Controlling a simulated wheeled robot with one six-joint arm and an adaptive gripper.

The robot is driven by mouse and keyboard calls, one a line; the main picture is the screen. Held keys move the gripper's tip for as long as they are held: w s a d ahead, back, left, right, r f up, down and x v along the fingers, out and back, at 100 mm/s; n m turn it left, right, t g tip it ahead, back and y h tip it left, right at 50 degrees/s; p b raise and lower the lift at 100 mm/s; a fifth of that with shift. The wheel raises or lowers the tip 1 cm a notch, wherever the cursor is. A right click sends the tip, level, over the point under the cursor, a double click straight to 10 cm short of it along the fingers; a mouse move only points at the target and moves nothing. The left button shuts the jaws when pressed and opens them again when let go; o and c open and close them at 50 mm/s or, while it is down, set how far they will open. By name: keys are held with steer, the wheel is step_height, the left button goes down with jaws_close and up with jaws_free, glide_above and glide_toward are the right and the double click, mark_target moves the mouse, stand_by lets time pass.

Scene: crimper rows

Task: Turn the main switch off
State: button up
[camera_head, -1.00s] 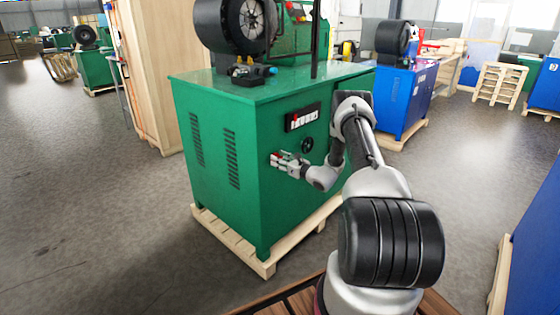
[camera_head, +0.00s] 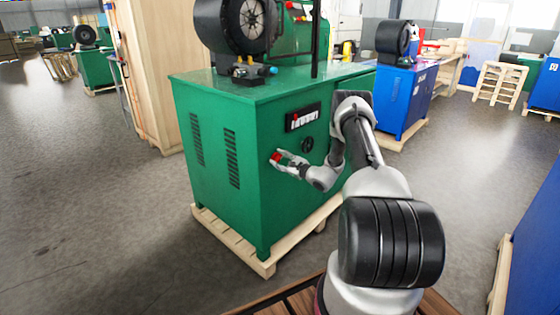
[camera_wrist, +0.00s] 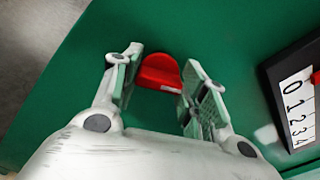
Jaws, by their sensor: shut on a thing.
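The main switch is a red knob (camera_head: 276,156) on the front of the green machine cabinet (camera_head: 215,200). In the wrist view the red knob (camera_wrist: 158,72) stands between the two fingers, near the top middle of the picture. My gripper (camera_head: 281,159) is at the cabinet front and is shut on the knob; its fingers (camera_wrist: 163,60) lie on either side of it. The grip hides part of the knob in the head view, and no on or off marking beside it is legible.
A black counter panel (camera_head: 303,117) with number marks sits above right of the switch; it also shows in the wrist view (camera_wrist: 297,100). A black round handle (camera_head: 307,145) is just below it. The cabinet stands on a wooden pallet (camera_head: 235,243). Open floor lies to the left.

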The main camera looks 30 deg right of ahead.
steer(key=n, duration=1.1)
steer(key=shift+a+f, duration=0.1)
steer(key=shift+f, duration=0.1)
steer(key=shift+s, duration=0.1)
stand_by(0.4)
steer(key=o, duration=1)
steer(key=v, duration=1.2)
